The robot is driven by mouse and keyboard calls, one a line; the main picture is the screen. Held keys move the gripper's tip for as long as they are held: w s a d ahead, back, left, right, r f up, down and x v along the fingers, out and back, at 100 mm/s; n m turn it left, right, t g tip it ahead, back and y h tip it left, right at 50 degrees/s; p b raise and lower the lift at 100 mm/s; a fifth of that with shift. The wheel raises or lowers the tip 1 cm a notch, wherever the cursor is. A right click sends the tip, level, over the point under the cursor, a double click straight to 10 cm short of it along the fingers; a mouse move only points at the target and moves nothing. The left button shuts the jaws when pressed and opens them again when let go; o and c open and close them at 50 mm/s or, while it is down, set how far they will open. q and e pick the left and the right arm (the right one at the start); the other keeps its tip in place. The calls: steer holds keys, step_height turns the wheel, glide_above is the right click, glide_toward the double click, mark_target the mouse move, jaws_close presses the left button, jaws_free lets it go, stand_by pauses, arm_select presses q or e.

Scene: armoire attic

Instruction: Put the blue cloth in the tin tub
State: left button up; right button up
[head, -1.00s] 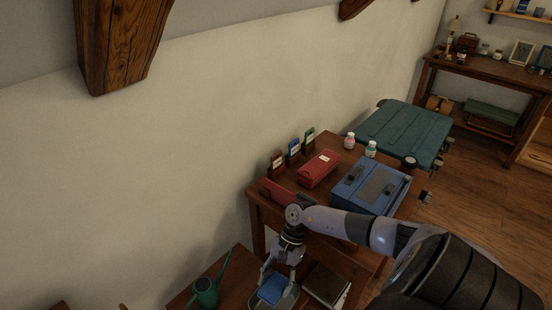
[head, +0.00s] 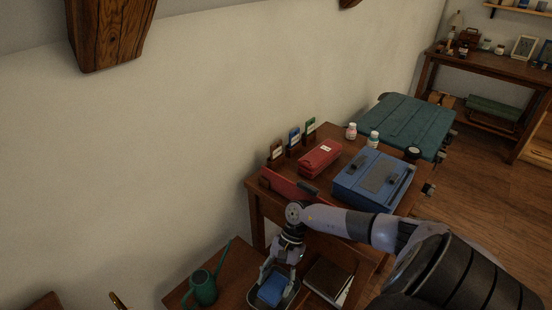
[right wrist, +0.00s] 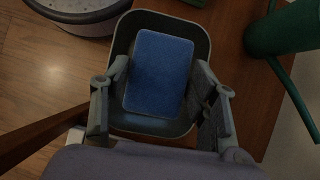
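The blue cloth (right wrist: 160,75) is a folded block lying over a grey, rounded rectangular tray (right wrist: 162,22) on the low wooden table. It also shows in the head view (head: 271,290). My right gripper (right wrist: 161,72) points down with one finger on each side of the cloth; narrow gaps show beside the fingertips, so it looks open around it. A round, speckled grey tub (right wrist: 80,12), apparently the tin tub, stands at the upper left of the right wrist view, partly cut off. My left gripper is not in view.
A green watering can (head: 203,288) stands on the low table beside the tray. A higher wooden desk behind carries a blue case (head: 372,180) and a red box (head: 319,158). Open floor (right wrist: 40,90) lies left of the table in the right wrist view.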

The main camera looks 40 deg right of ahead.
steer(key=o, duration=0.4)
